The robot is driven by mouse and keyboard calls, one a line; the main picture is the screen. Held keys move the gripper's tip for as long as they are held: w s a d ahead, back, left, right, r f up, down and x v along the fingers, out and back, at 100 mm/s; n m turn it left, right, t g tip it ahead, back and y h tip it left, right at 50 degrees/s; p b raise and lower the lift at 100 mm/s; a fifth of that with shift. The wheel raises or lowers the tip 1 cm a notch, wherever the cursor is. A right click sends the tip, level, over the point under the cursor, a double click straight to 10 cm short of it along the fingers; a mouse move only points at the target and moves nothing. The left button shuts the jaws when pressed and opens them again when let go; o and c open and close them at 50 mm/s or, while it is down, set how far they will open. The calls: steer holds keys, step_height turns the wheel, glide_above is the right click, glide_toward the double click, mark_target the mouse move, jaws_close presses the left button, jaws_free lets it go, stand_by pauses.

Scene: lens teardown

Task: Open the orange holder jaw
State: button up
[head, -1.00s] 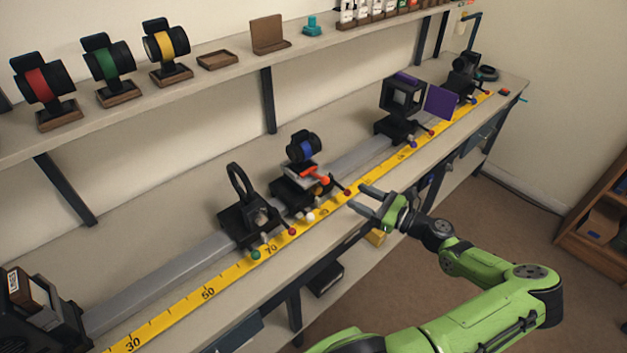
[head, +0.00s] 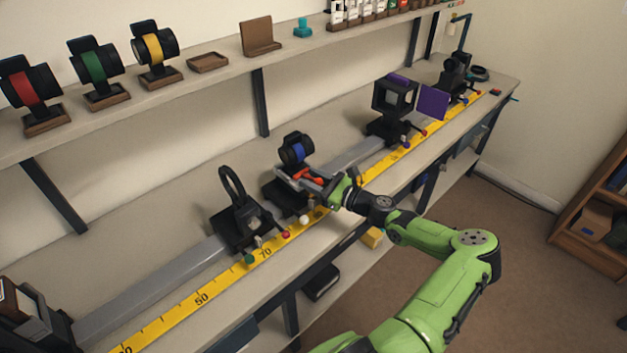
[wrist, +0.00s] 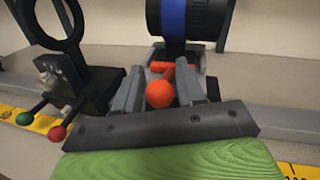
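The orange holder jaw (head: 309,176) is on a dark rail carriage, below a black lens with a blue band (head: 296,150). In the wrist view its round orange knob (wrist: 160,94) faces me, with an orange bar (wrist: 172,70) behind it. The lens (wrist: 187,18) stands upright just beyond. My gripper (head: 306,180) reaches in from the right over the carriage. In the wrist view my gripper (wrist: 165,80) is open, with one grey finger on each side of the orange knob. I cannot tell whether either finger touches it.
A black ring holder (head: 236,215) stands on the rail to the left, with green and red knobs in front. A black cube holder (head: 394,100) and purple plate (head: 433,103) stand farther right. A yellow ruler (head: 200,300) runs along the bench front. A shelf with lenses is above.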

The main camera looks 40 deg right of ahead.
jaws_close()
steer(key=shift+s, duration=0.15)
steer(key=shift+s+p, duration=0.9)
steer(key=shift+s, duration=0.3)
steer(key=shift+w, duration=0.1)
steer(key=shift+o, duration=1.6)
jaws_free()
steer(key=v, duration=1.5)
steer(key=shift+s+p, duration=0.3)
steer(key=shift+s, duration=0.05)
